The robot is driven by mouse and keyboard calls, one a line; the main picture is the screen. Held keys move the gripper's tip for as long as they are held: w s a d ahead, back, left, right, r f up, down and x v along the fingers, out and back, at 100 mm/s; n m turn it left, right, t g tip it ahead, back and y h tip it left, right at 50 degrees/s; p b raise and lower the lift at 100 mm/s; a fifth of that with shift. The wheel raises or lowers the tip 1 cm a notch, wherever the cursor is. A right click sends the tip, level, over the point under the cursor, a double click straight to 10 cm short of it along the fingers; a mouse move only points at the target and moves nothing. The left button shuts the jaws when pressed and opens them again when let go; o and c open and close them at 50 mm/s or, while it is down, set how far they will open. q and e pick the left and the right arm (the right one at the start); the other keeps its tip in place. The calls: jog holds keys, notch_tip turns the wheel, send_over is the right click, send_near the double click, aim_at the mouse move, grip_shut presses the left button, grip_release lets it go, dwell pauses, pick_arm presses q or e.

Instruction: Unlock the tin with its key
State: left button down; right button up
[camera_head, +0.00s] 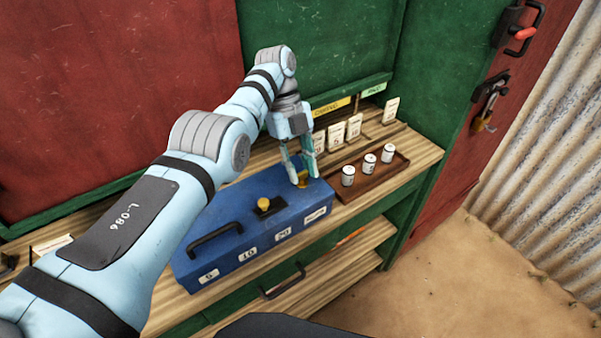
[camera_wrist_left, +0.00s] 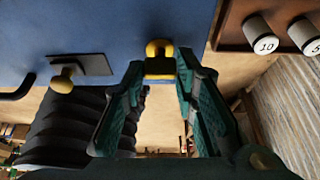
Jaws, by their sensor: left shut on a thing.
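The blue tin (camera_head: 232,222) stands on the wooden counter, with a black handle (camera_head: 215,240) on top. A yellow knob-like piece (camera_head: 263,203) rises from a dark plate on its lid; it also shows in the left wrist view (camera_wrist_left: 63,78). My left gripper (camera_head: 303,172) points down over the tin's far right part. It is shut on a small yellow piece (camera_wrist_left: 160,50), which looks like the key. This piece is against or just above the blue surface; I cannot tell which. The fingers hide part of it. My right gripper is not in view.
A brown tray (camera_head: 370,178) with three white numbered cylinders stands right of the tin. White cards (camera_head: 335,137) stand behind it. An open shelf (camera_head: 330,262) lies below the counter. A padlock (camera_head: 484,122) hangs on the red door at the right.

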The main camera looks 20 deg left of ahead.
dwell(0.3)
pick_arm(q)
jog(key=c, duration=1.3)
grip_release()
